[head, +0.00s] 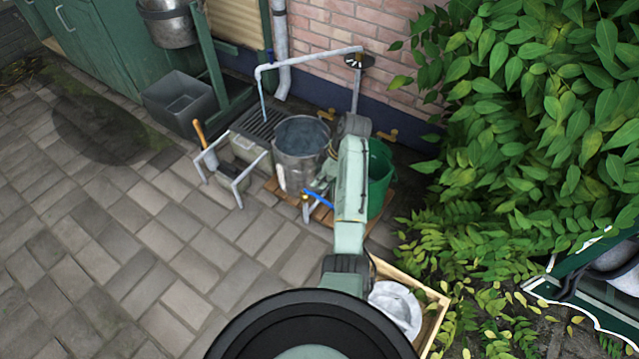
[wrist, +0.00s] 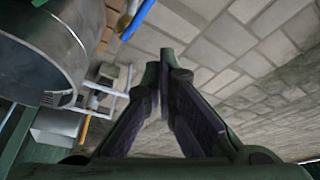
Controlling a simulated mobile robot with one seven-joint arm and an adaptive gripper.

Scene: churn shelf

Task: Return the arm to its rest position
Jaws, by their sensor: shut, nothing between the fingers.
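My arm reaches up from the bottom middle of the head view. My gripper (wrist: 165,62) shows in the wrist view with its two dark fingers drawn together at the tips and nothing held between them. It points at the grey paving beyond. In the head view the gripper is hard to make out beside the green-grey arm link, in front of the metal bucket (head: 300,150). The bucket's side is close on the left in the wrist view (wrist: 45,60).
A green bucket (head: 379,178) stands just right of the arm. A white frame (head: 237,183), a grey tub (head: 184,103) and a pipe spout (head: 310,57) are nearby. Leaves crowd the right; the paving (head: 130,235) at left is clear.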

